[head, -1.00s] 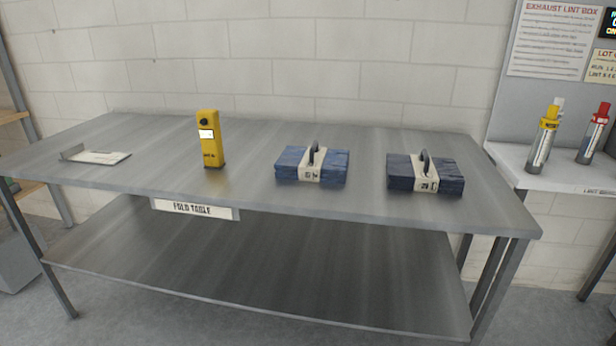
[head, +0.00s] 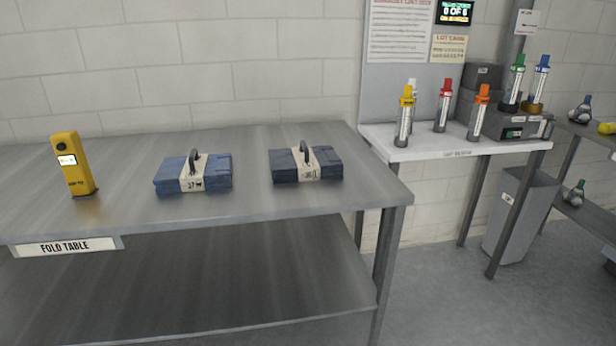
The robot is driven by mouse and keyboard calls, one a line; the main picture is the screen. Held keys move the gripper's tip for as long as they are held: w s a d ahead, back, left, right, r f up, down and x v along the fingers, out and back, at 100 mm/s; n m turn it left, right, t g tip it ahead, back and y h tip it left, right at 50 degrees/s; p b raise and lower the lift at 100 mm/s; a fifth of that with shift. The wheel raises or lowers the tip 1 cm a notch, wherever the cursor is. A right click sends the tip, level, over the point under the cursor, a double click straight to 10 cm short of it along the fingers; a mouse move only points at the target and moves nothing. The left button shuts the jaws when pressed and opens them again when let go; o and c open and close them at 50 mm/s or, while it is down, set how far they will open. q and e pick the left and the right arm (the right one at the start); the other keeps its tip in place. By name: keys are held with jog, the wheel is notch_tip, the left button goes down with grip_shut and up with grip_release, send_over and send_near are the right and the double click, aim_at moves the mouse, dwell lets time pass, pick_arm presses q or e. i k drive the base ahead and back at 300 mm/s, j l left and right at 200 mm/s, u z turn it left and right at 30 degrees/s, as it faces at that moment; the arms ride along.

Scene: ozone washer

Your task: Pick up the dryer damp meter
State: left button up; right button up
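A yellow upright handheld meter (head: 74,168) with a small lit screen and a dark round knob stands on the metal fold table (head: 250,209) at the left of the head view. It looks like the dryer damp meter. Its label is too small to read. Neither of my grippers shows in the view.
Two folded blue bundles with handles, one (head: 218,174) in the middle and one (head: 328,168) to its right, sit on the table. A white shelf (head: 390,148) at right holds several colour-capped tubes. A grey bin (head: 520,215) stands below it. Floor at lower right is clear.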

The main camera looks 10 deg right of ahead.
aim_at(73, 163)
jog(key=i+j, duration=0.1)
jog(key=j, duration=0.3)
jog(key=i+j, duration=0.15)
jog(key=j, duration=0.25)
jog(key=i+j, duration=0.1)
jog(key=j, duration=0.3)
jog(key=i+j, duration=0.1)
jog(key=j, duration=0.25)
jog(key=i+j, duration=0.15)
jog(key=j, duration=0.25)
jog(key=i+j, duration=0.1)
jog(key=j, duration=0.3)
jog(key=i+j+u, duration=0.1)
jog(key=j, duration=0.3)
